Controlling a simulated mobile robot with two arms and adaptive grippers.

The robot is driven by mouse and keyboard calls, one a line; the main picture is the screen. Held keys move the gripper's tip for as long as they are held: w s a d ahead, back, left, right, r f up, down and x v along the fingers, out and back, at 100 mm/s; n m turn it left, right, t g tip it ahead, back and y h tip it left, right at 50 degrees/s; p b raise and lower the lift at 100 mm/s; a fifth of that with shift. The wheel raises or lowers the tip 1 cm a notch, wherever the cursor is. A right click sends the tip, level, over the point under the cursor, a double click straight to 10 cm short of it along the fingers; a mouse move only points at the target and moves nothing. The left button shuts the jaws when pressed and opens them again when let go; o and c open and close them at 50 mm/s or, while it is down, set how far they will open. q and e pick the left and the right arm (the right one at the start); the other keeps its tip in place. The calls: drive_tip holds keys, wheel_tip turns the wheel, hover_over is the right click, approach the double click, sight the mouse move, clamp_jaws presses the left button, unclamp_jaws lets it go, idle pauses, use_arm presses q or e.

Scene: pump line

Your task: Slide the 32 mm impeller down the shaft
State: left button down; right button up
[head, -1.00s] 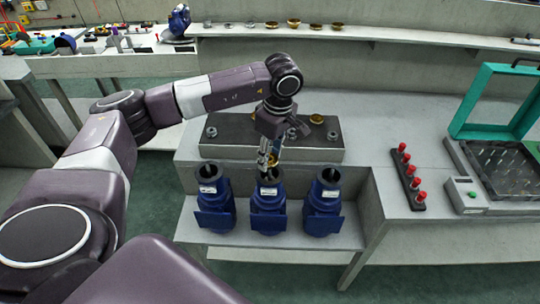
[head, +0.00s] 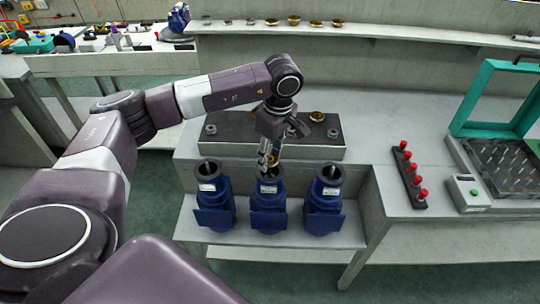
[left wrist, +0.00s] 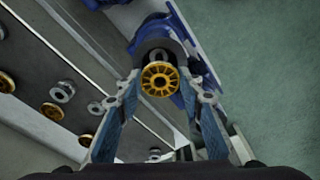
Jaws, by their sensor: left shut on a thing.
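The gold spoked impeller (left wrist: 159,80) is between the fingertips of my left gripper (left wrist: 162,90), which is shut on it. In the head view my left gripper (head: 268,158) points down over the mouth of the middle blue pump housing (head: 268,212). There the impeller is mostly hidden by the fingers. In the left wrist view the housing's dark mouth (left wrist: 158,46) lies just beyond the impeller. I cannot tell whether the impeller is around the shaft or how deep it sits. My right gripper is not in view.
Blue housings stand left (head: 214,208) and right (head: 324,208) of the middle one, close by. Behind them a dark tray (head: 227,147) holds gold impellers (head: 318,117) and grey rings (head: 333,133). A red-knobbed strip (head: 409,175) lies to the right.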

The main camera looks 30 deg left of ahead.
use_arm(q)
drive_tip(key=c, duration=1.2)
unclamp_jaws()
drive_tip(key=shift+c, duration=0.2)
wheel_tip(320, 180, up, 12)
drive_tip(key=d, duration=0.1)
drive_tip(key=shift+d, duration=0.25)
drive_tip(key=shift+d+f, duration=0.1)
